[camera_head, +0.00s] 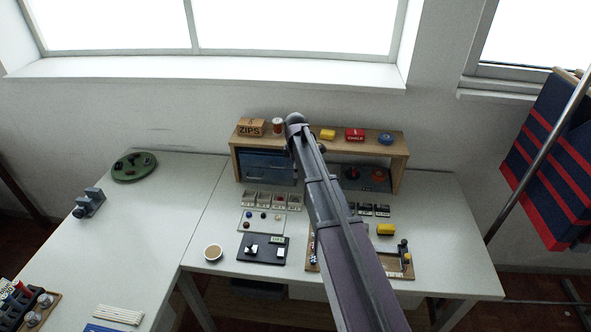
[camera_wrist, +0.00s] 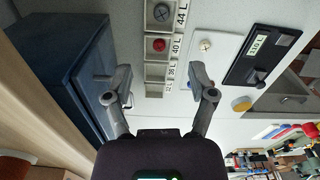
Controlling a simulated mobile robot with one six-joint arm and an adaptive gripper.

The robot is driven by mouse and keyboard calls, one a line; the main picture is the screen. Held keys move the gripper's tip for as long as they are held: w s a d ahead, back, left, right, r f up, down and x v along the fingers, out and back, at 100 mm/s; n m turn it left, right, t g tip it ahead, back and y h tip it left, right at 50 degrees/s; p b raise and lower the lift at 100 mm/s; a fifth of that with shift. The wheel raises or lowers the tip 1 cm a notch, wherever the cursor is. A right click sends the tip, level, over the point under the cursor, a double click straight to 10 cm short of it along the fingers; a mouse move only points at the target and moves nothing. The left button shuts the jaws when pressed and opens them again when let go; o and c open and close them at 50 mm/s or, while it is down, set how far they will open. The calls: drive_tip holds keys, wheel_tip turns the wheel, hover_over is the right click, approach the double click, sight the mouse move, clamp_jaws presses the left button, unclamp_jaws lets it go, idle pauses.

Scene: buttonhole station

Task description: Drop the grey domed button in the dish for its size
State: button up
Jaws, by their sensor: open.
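My gripper (camera_wrist: 155,88) is open in the wrist view, with nothing seen between its fingers. It points toward a row of small pale dishes (camera_wrist: 154,72) with size labels, among them 44 L and 40 L. A dark grey round button (camera_wrist: 161,12) lies in the dish by the 44 L label; I cannot tell if it is domed. A red button (camera_wrist: 158,45) lies in the 40 L dish. The dishes also show in the head view (camera_head: 272,208), in front of the shelf. My arm hides my gripper in that view.
A white tray (camera_head: 244,229) with several buttons lies in front of the dishes; a cream button (camera_wrist: 206,45) shows on it. Blue drawers (camera_wrist: 65,65) stand close beside my gripper, under the wooden shelf (camera_head: 400,147).

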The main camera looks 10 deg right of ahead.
idle(0.4)
drive_tip(key=s+m, duration=1.6)
drive_tip(key=s, duration=1.3)
drive_tip(key=shift+a, duration=0.1)
